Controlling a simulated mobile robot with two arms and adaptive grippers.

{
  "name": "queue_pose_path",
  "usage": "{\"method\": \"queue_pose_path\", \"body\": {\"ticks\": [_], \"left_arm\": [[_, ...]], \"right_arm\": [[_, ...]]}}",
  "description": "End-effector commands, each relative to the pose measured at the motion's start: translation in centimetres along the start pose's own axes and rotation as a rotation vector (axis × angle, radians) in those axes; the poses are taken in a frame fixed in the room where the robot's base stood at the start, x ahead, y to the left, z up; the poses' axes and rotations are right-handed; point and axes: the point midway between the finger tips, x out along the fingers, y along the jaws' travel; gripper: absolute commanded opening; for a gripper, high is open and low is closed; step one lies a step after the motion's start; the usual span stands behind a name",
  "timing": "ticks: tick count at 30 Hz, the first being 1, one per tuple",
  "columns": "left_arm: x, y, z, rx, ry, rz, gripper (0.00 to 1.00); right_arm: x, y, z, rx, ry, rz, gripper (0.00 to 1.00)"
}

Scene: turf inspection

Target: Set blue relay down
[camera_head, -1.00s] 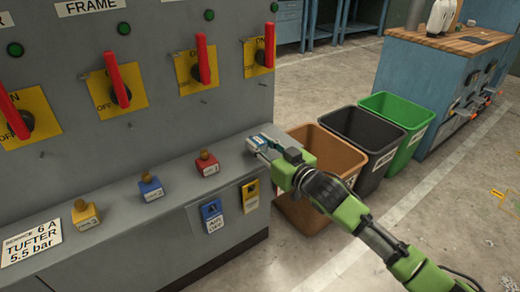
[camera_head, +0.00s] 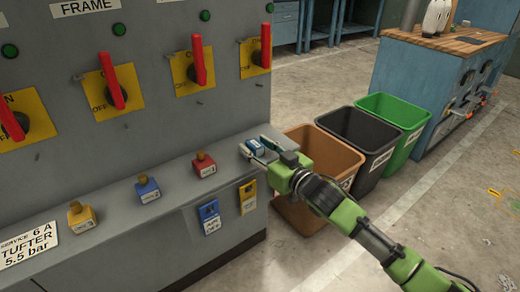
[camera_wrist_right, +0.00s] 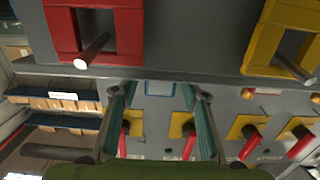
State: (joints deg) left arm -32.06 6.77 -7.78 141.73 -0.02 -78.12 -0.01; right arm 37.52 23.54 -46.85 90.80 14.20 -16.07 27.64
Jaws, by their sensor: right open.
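The blue relay (camera_head: 256,147), a small blue block with a pale label, sits on the grey console ledge (camera_head: 225,162) near its right end. My right gripper (camera_head: 259,150) is open at the relay, with one finger on each side of it. In the right wrist view the right gripper (camera_wrist_right: 160,95) shows two spread fingers with teal pads; I cannot clearly tell the relay there. My left gripper is not in view.
Red (camera_head: 203,164), blue (camera_head: 147,188) and yellow (camera_head: 81,216) knobbed blocks stand left along the ledge. Red-handled switches (camera_head: 199,62) line the panel above. Brown (camera_head: 335,160), black (camera_head: 365,160) and green (camera_head: 410,110) bins stand right of the console.

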Motion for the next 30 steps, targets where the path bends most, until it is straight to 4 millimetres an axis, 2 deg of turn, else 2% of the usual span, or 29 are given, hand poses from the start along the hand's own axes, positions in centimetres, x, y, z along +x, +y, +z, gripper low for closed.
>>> {"method": "queue_pose_path", "body": {"ticks": [3, 5, 9, 13, 18, 21, 30], "left_arm": [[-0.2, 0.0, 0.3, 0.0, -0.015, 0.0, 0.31], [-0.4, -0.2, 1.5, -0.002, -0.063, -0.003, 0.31], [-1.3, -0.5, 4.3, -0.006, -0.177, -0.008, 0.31], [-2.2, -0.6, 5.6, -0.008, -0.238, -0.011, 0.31], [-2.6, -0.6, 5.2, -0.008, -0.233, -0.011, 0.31], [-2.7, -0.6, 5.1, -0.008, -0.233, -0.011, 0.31], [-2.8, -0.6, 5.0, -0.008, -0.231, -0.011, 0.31]], "right_arm": [[-0.5, 0.0, -0.2, 0.0, -0.001, 0.0, 0.41], [-1.1, 0.0, -0.2, 0.001, -0.001, 0.0, 0.41], [-3.4, 0.0, -0.3, 0.0, -0.002, 0.0, 0.41], [-6.4, 0.0, -0.3, 0.0, -0.003, -0.001, 0.41], [-9.6, 0.0, -0.3, 0.0, -0.002, -0.001, 0.41], [-10.8, 0.0, -0.2, 0.001, -0.002, 0.0, 0.41], [-12.0, 0.0, -0.3, 0.0, 0.0, -0.001, 0.41]]}}
